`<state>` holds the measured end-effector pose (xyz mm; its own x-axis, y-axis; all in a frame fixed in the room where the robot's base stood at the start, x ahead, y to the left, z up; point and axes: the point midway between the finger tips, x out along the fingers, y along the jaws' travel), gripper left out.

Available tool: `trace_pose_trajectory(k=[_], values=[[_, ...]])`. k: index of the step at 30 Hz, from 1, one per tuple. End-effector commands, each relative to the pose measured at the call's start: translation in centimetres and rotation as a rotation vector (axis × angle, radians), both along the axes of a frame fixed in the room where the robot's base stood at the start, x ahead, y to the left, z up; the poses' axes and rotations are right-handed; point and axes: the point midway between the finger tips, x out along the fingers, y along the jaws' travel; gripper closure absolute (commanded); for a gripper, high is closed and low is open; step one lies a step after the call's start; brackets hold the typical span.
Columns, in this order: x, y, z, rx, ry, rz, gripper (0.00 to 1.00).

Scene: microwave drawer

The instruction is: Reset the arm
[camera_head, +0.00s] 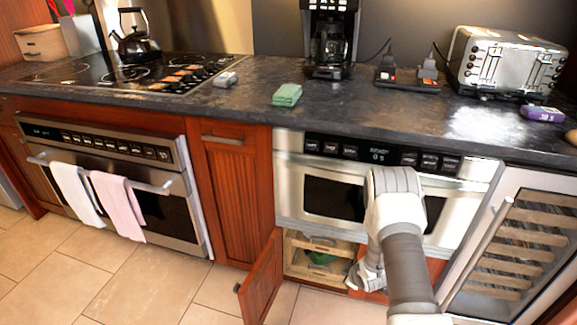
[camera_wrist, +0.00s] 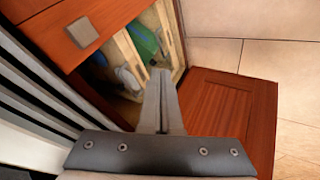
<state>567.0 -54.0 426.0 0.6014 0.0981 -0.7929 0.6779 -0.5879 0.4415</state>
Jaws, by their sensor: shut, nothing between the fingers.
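My gripper (camera_head: 366,276) hangs low in front of the cabinet under the microwave drawer (camera_head: 292,188), partly hidden behind my arm. In the wrist view my gripper (camera_wrist: 160,72) is shut and empty, its fingertips pointing at the open cabinet. The cabinet's wooden door (camera_head: 262,284) stands swung open to the left; it fills the right side of the wrist view (camera_wrist: 215,105). Inside are light wooden pull-out trays (camera_head: 322,246) with a green item (camera_head: 322,258); the green item shows in the wrist view too (camera_wrist: 144,40). I cannot tell whether the fingers touch the cabinet.
A wine cooler (camera_head: 510,240) with a long handle is close right of my arm. An oven (camera_head: 120,180) with two hanging towels is at left. The counter (camera_head: 240,108) above holds a coffee maker (camera_head: 330,40), a toaster (camera_head: 508,62) and a green sponge (camera_head: 287,94). Tiled floor (camera_head: 110,280) is clear at left.

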Motion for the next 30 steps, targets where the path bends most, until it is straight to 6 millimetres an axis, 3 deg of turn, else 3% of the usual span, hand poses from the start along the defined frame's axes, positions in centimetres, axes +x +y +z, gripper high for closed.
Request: trace_pose_trajectory(k=[1,6,14,22,30], values=[[1.0,-0.2,2.5,-0.001,-0.005,-0.025,1.00],[2.6,-0.9,9.6,0.001,0.004,-0.121,1.00],[2.7,-1.3,20.2,0.026,0.017,-0.265,1.00],[-0.2,-0.9,30.3,0.078,0.032,-0.406,1.00],[-5.6,0.0,38.8,0.148,0.055,-0.534,1.00]])
